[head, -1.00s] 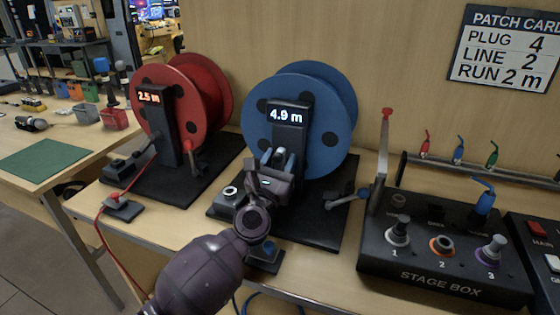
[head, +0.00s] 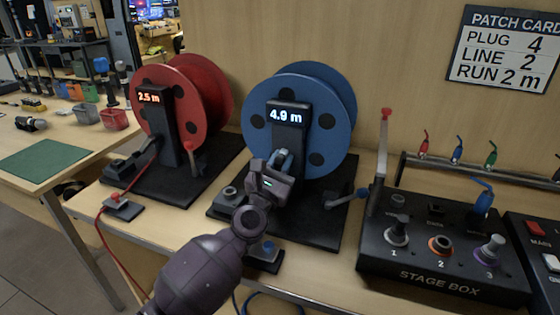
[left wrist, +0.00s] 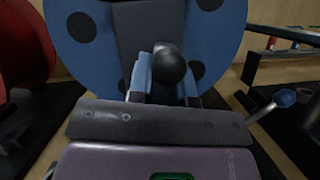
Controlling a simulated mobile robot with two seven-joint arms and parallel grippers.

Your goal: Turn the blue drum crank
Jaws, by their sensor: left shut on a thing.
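The blue drum (head: 257,145) stands on a black base behind a dark post whose display (head: 286,115) reads 4.9 m. My left gripper (head: 282,161) is in front of the post, low on the drum. The crank's arm is mostly hidden behind the gripper and the knob. My right gripper is in neither view.
A lever with a blue knob (head: 361,193) sticks out right of the drum. The stage box (head: 440,265) stands further right. A red drum (head: 215,95) with its own black base stands at the left. The wooden wall is close behind.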

